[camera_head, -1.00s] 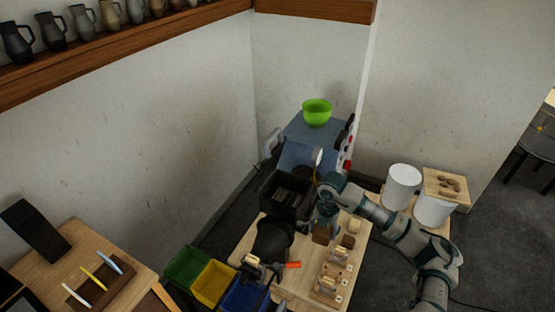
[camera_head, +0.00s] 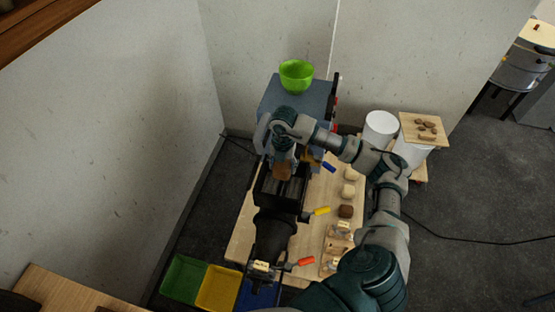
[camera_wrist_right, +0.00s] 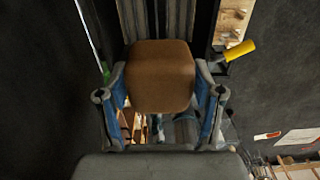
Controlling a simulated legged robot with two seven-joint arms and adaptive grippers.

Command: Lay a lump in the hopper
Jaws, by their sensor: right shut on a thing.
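My right gripper (camera_head: 284,165) is shut on a brown lump (camera_head: 283,173), a block with rounded edges. In the right wrist view the lump (camera_wrist_right: 160,75) sits between the two blue-padded fingers. The gripper holds it over the far part of the black hopper (camera_head: 266,190), an open box-like trough. Part of the hopper is hidden by the lump and gripper; the height of the lump above it is hard to tell. Other lumps lie on the wooden table: two pale ones (camera_head: 349,190) and a brown one (camera_head: 345,211). My left gripper is not in view.
A blue-grey machine with a green bowl (camera_head: 296,76) on top stands behind the hopper. Yellow (camera_head: 322,211), red and blue handles stick out on the right. Green (camera_head: 184,278) and yellow bins stand at the front left. White drums (camera_head: 381,129) stand at the right.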

